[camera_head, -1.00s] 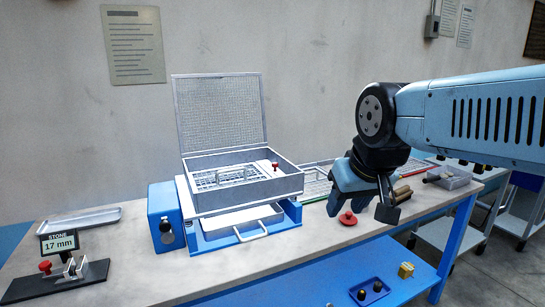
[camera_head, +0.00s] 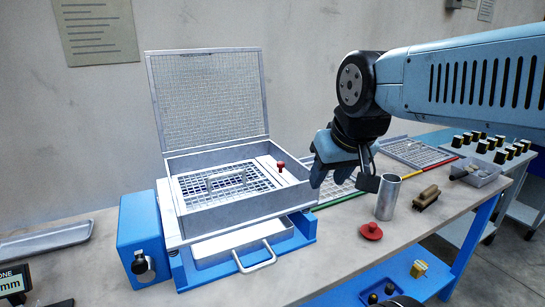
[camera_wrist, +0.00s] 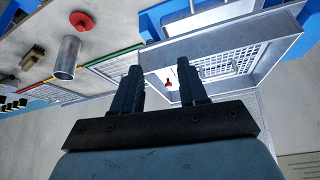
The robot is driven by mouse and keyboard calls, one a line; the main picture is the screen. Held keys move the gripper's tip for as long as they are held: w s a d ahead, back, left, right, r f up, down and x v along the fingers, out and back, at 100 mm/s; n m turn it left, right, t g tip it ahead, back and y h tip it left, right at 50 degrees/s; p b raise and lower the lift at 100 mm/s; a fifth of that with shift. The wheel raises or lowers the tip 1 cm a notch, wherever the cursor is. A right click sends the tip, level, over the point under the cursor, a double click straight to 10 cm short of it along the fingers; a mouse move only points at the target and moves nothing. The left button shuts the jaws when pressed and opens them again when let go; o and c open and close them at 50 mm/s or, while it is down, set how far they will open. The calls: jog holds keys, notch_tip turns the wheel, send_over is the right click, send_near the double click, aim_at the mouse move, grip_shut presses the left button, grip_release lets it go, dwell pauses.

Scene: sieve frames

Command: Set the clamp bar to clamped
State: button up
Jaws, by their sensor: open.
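The sieve box (camera_head: 235,213) is a grey metal tray with a grid inside and a mesh lid (camera_head: 207,105) standing open behind it. The clamp bar (camera_head: 291,181) is a pale strip along the box's right inner side, with a red knob (camera_head: 280,168) on it. In the wrist view the red knob (camera_wrist: 168,84) shows between my fingers in the picture. My gripper (camera_head: 342,180) is open and empty, just right of the box and apart from the knob. It also shows in the wrist view (camera_wrist: 160,76). The bar's latch state cannot be told.
A blue machine base (camera_head: 145,240) holds the box, with a handled drawer (camera_head: 245,240) under it. A metal cylinder (camera_head: 387,198), a red disc with a knob (camera_head: 371,231) and a brush (camera_head: 426,197) stand right of it. Bench space in front is clear.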

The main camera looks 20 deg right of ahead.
jog(key=shift+o, duration=1.1)
jog(key=shift+w+r, duration=0.15)
jog(key=shift+w, duration=0.05)
jog(key=w+r+n+g, duration=0.1)
jog(key=w+r+n, duration=0.1)
jog(key=w+n, duration=0.35)
jog(key=w+r+n+g, duration=0.2)
jog(key=w+r, duration=0.1)
jog(key=w, duration=0.6)
jog(key=n+g, duration=0.3)
jog(key=n, duration=0.7)
send_over(281, 162)
notch_tip(281, 162, down, 4)
notch_tip(281, 162, down, 14)
jog(key=shift+r, duration=0.25)
jog(key=shift+c, duration=0.2)
grip_shut()
